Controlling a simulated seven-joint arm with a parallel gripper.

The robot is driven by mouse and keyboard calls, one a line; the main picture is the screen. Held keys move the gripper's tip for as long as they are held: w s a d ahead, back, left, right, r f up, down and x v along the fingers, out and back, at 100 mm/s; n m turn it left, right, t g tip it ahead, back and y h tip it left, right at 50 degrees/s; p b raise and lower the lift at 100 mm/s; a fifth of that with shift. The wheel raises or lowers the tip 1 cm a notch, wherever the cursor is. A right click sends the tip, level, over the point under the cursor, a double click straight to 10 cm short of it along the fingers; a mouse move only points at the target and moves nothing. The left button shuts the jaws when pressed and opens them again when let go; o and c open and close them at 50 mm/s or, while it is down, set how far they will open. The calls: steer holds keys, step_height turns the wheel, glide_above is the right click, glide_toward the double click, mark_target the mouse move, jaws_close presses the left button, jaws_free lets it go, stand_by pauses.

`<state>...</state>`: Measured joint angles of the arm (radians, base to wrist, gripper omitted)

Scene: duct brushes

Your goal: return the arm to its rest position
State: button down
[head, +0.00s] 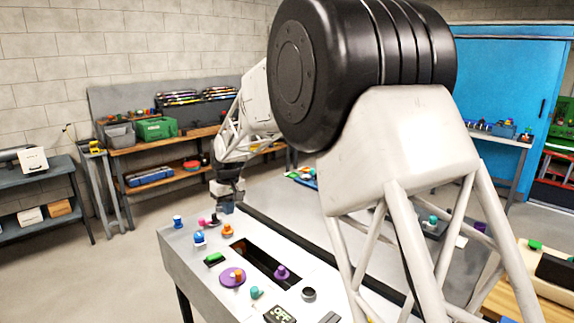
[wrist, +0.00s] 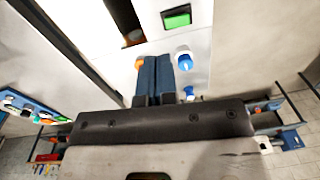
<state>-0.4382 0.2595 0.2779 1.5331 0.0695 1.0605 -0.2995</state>
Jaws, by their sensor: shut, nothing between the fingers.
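My gripper (head: 226,206) hangs at the far left end of the white bench (head: 180,245) in the head view, low over its back edge. In the wrist view my gripper (wrist: 156,62) shows two blue fingers pressed together with nothing between them. A blue-and-white piece (wrist: 184,62) is just right of the fingers there, and an orange piece (wrist: 138,62) is partly hidden behind them on the left. I cannot tell if the fingers touch either. My arm's large black joint and white links cover much of the right half of the head view.
A pink piece (head: 204,222) stands near my gripper. Shelves (head: 165,145) line the wall.

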steer(key=s+d+r+m, duration=0.1)
steer(key=s+d+r, duration=0.3)
steer(key=s+d, duration=0.35)
steer(key=s+d+r+m+t, duration=0.1)
steer(key=s+d+r+m, duration=0.15)
steer(key=s+d, duration=0.55)
steer(key=s+d+r+m, duration=0.1)
steer(key=s+d+r, duration=0.45)
steer(key=d, duration=0.35)
steer(key=s+d+f+m, duration=0.1)
steer(key=s+d, duration=0.3)
steer(key=s, duration=0.5)
steer(key=s+d+f+m+t, duration=0.1)
steer(key=s+d+f, duration=0.2)
steer(key=s, duration=0.7)
steer(key=s+d+f+m+h, duration=0.1)
steer(key=s+d+f, duration=0.1)
steer(key=s+d, duration=0.5)
steer(key=shift+s+f+m+t, duration=0.2)
steer(key=shift+s+m+t, duration=0.2)
steer(key=shift+s, duration=0.75)
steer(key=c, duration=1.8)
jaws_free()
